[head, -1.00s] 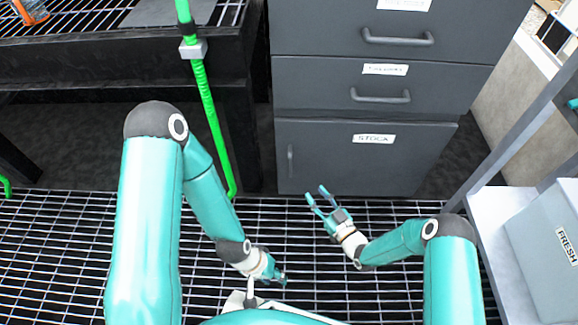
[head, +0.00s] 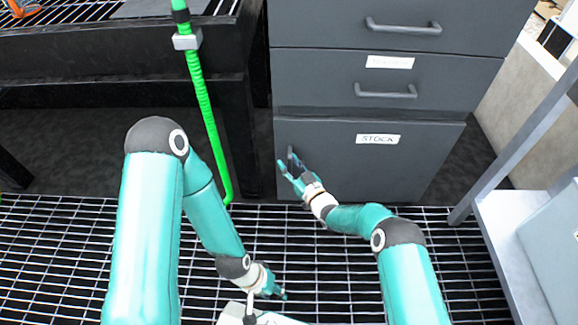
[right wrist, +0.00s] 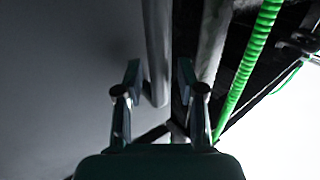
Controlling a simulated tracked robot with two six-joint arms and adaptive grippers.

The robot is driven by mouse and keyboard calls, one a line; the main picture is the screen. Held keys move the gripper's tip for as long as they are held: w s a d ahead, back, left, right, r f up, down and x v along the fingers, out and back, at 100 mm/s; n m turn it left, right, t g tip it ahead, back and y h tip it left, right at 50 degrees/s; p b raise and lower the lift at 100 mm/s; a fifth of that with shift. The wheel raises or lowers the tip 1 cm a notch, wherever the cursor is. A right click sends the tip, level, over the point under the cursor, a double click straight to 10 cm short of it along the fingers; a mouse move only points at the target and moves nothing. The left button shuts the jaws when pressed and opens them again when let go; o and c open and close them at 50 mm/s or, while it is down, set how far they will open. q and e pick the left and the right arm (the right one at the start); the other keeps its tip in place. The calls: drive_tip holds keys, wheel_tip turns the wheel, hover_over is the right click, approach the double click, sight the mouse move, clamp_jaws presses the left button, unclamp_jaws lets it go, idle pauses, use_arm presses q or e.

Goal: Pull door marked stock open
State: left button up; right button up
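The door marked STOCK (head: 400,165) is the dark grey bottom front of the cabinet and looks shut. Its upright bar handle (right wrist: 157,50) is at the door's left edge; in the head view the right gripper partly hides it. My right gripper (head: 285,163) is open at the handle. In the right wrist view its two fingers (right wrist: 158,75) are apart, with the handle's lower part between them and a gap visible on the right side. I cannot tell whether either finger touches it. My left gripper (head: 278,294) hangs low over the grating, away from the door; its fingers are too small to read.
Two drawers with bar handles, the lower handle (head: 385,91) and upper handle (head: 403,27), are above the door. A green hose (head: 208,115) and a black table leg (head: 233,120) stand left of it. A grey shelf (head: 510,235) is at right. The grating before the door is clear.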

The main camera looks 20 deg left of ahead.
clamp_jaws()
idle(0.5)
